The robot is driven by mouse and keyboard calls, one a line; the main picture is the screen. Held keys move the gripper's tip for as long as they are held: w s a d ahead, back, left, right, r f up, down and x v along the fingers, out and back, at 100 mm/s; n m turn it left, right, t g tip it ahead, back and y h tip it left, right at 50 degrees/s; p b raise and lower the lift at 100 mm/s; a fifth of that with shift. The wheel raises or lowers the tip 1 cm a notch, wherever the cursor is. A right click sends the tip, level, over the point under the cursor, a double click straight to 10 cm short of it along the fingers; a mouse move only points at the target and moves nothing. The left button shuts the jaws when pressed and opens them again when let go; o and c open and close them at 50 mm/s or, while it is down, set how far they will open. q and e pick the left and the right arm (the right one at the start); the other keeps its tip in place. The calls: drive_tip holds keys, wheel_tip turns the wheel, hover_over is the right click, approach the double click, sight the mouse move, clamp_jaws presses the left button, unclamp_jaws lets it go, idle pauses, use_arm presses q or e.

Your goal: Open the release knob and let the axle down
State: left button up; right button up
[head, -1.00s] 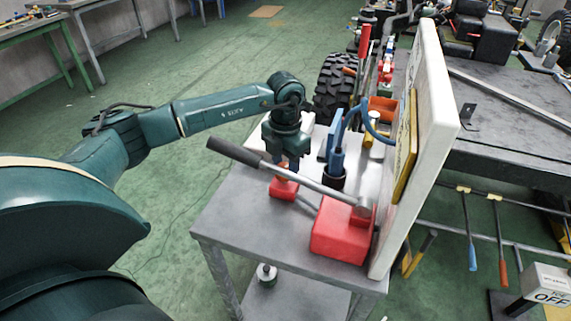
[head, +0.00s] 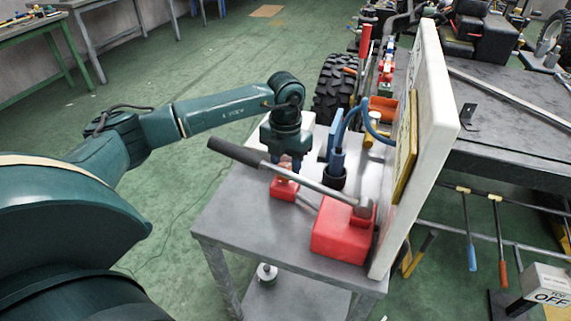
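A red release block (head: 284,190) sits on the grey cart top, with a small reddish part, likely the knob, at its top. My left gripper (head: 288,168) points down right over this block, at or around its top. The pump lever crosses in front of it, so I cannot tell how far the fingers are closed or whether they touch the knob. A red pump body (head: 342,232) with a long grey lever (head: 310,182) and black handle (head: 234,152) stands at the cart's front right. The axle cannot be clearly made out. My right gripper is not in view.
A white upright panel (head: 437,130) with a yellow plate (head: 404,160) borders the cart's right side. A blue tool in a dark cup (head: 333,178) stands behind the lever. The cart's bare front left (head: 240,225) is clear. A black tyre (head: 333,85) is behind.

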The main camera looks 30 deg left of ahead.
sight(286, 166)
use_arm(q)
drive_tip(key=o, duration=0.4)
wheel_tip(286, 166, up, 13)
drive_tip(key=shift+r+b, duration=0.1)
drive_tip(key=shift+b, duration=0.2)
idle(0.6)
